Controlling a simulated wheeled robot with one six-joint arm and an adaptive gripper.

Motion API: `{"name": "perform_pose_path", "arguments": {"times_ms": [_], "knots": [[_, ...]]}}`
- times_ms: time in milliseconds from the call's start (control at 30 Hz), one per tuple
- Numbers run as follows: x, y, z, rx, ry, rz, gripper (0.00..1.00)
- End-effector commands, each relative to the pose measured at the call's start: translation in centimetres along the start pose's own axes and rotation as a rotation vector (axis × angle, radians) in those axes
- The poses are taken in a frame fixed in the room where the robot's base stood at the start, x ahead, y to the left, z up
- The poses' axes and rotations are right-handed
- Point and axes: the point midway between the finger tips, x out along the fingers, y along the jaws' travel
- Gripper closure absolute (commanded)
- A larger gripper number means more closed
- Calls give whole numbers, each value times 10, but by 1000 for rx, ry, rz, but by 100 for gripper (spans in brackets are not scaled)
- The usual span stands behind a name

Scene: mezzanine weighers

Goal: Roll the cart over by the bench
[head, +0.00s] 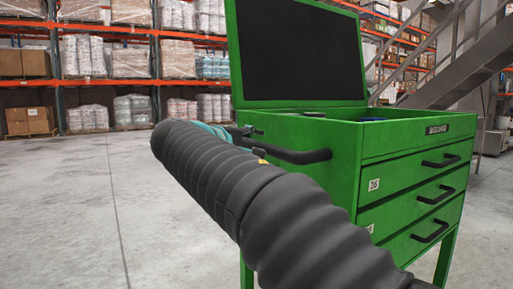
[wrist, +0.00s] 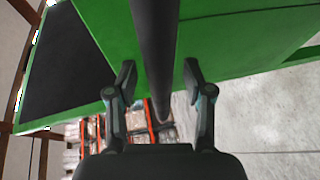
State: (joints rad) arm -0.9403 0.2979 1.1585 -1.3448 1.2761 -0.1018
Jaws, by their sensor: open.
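The cart (head: 300,135) is a green tool cabinet on legs with black-handled drawers and a raised lid with a dark inner panel. A black push handle (head: 308,156) sticks out from its left side. In the wrist view the handle (wrist: 155,45) runs as a dark bar between my gripper's (wrist: 158,78) two fingers. The fingers are open, one on each side of the bar, with a gap showing on both sides. In the head view my sleeved arm hides most of the gripper, near the handle's far end. No bench can be made out.
Orange pallet racks (head: 145,85) with wrapped loads stand along the back. A grey metal staircase (head: 455,70) rises at the right behind the cart. The concrete floor (head: 70,210) to the left is clear.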

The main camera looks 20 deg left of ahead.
Motion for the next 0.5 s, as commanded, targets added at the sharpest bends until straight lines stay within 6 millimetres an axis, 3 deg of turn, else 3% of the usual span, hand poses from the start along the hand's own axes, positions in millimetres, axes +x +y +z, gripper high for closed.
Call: {"name": "perform_pose_path", "arguments": {"times_ms": [133,433,467,500], "knots": [[10,-1,0,0,-1,-1,48],[12,0,0,0,0,-1,48],[12,0,0,0,0,-1,51],[12,0,0,0,0,-1,61]]}}
